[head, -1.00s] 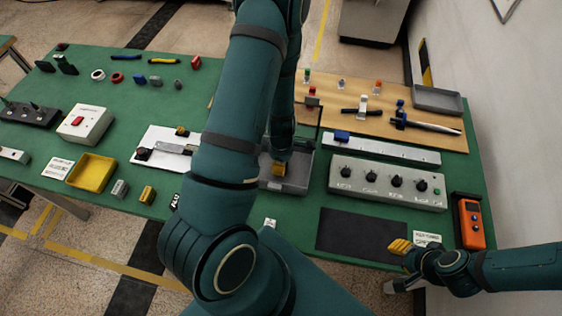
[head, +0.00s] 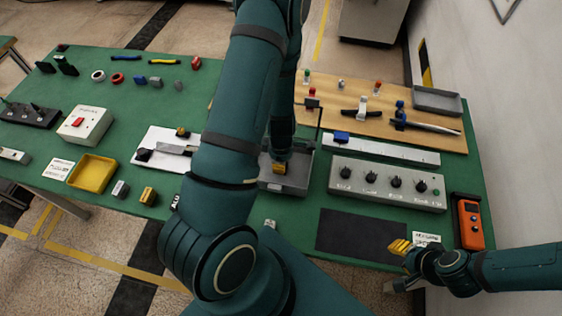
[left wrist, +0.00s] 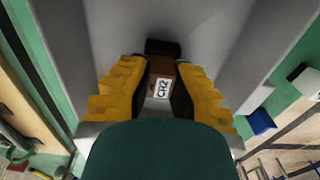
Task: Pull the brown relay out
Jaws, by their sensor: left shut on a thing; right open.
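The brown relay (left wrist: 159,68) carries a white label reading CR2. It shows in the left wrist view between the yellow fingers of my left gripper (left wrist: 161,90), which is shut on it. A black block (left wrist: 163,47) lies right at the relay's far end; whether the relay is seated in it I cannot tell. In the head view my left gripper (head: 279,168) is low inside the grey tray (head: 290,187), and the relay is hidden there by the gripper and arm.
A grey panel with black knobs (head: 388,185) stands right of the tray, with a dark mat (head: 365,232) in front. A white board (head: 165,150) with dark parts lies left. A yellow bin (head: 92,173) is farther left. An orange handheld device (head: 469,222) stands at the right edge.

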